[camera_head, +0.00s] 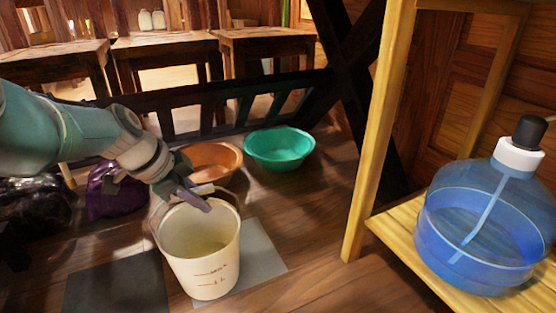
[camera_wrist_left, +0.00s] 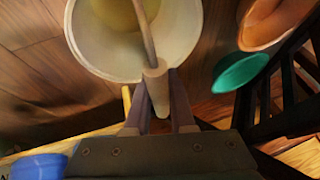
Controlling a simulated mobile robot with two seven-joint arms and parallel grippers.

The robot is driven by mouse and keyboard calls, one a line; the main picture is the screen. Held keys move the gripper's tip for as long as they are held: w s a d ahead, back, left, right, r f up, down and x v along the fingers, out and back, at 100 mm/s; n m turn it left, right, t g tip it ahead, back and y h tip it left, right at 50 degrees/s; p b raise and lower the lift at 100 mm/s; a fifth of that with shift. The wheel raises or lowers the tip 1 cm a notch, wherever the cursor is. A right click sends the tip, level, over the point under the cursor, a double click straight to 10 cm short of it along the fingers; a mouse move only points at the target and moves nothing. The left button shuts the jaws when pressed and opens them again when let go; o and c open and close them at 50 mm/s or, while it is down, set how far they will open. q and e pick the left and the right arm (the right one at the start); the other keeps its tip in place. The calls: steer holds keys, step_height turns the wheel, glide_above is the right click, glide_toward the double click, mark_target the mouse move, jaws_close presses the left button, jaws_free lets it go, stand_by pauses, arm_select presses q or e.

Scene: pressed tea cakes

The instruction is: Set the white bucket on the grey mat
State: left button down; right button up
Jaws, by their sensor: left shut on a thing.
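The white bucket (camera_head: 204,262) is upright in the head view, with measuring marks on its front. My left gripper (camera_head: 198,198) is above its rim, shut on the bucket's handle. In the left wrist view the gripper (camera_wrist_left: 158,108) closes around the handle's grip (camera_wrist_left: 156,82), with the bucket (camera_wrist_left: 86,48) beyond. A light grey mat (camera_head: 262,257) lies on the floor, partly hidden behind and under the bucket in the head view. I cannot tell whether the bucket's base touches it. My right gripper is not in view.
A dark mat (camera_head: 112,286) lies left of the bucket. An orange basin (camera_head: 222,171) and a green basin (camera_head: 279,150) stand behind it. Dark and purple bags (camera_head: 112,198) lie at left. A wooden stand (camera_head: 398,222) with a blue water jug (camera_head: 478,245) is at right.

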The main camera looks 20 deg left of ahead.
arm_select(q)
steer(key=shift+w+f, duration=0.1)
steer(key=shift+f, duration=0.1)
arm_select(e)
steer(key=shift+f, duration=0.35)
arm_select(q)
steer(key=c, duration=1.2)
jaws_free()
steer(key=shift+f, duration=0.2)
steer(key=o, duration=0.4)
steer(key=shift+a+r, duration=0.1)
steer(key=shift+a, duration=0.05)
steer(key=shift+o, duration=0.2)
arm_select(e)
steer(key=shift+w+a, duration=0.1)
